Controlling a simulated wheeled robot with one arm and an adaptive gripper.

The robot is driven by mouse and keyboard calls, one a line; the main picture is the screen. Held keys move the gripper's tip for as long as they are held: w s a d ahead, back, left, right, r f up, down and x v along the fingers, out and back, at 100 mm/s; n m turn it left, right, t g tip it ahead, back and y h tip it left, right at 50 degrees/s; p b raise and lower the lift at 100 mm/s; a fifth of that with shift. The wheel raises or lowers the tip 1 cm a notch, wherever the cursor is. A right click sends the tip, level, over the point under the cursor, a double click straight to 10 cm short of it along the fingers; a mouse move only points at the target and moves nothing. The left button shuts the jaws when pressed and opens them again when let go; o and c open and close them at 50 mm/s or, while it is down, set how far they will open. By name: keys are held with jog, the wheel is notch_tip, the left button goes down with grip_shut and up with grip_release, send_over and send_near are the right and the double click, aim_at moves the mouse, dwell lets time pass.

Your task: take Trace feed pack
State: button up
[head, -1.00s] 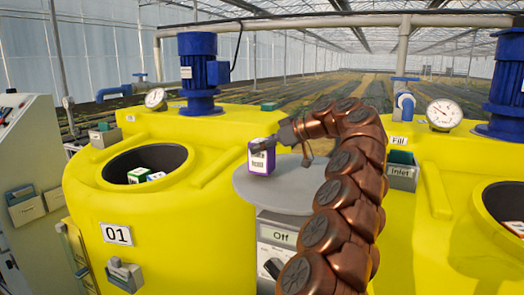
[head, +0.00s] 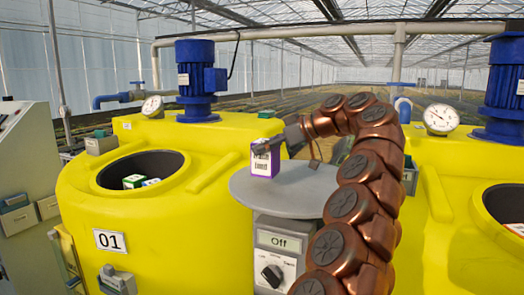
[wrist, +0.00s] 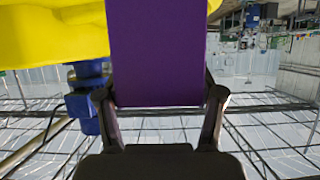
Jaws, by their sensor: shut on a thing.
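A small purple and white pack (head: 264,160) with dark print on its white face is at the left part of the round grey plate (head: 300,196) in the head view. The print is too small to read surely, so I cannot tell if it says Trace. My gripper (head: 277,144) is shut on the pack from its right side. In the wrist view the pack's purple side (wrist: 157,50) fills the space between the two fingers. I cannot tell whether its base touches the plate.
The plate tops a grey unit marked Off (head: 278,242). Left is yellow tank 01 (head: 150,215) with an open round mouth holding green and white packs (head: 135,181). Blue motors (head: 200,80) and a gauge (head: 437,118) stand behind. A second yellow tank is at right.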

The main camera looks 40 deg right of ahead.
jog(key=s+a+r+b, duration=0.1)
jog(key=s+b, duration=0.3)
jog(key=s, duration=0.7)
jog(key=shift+a, duration=0.75)
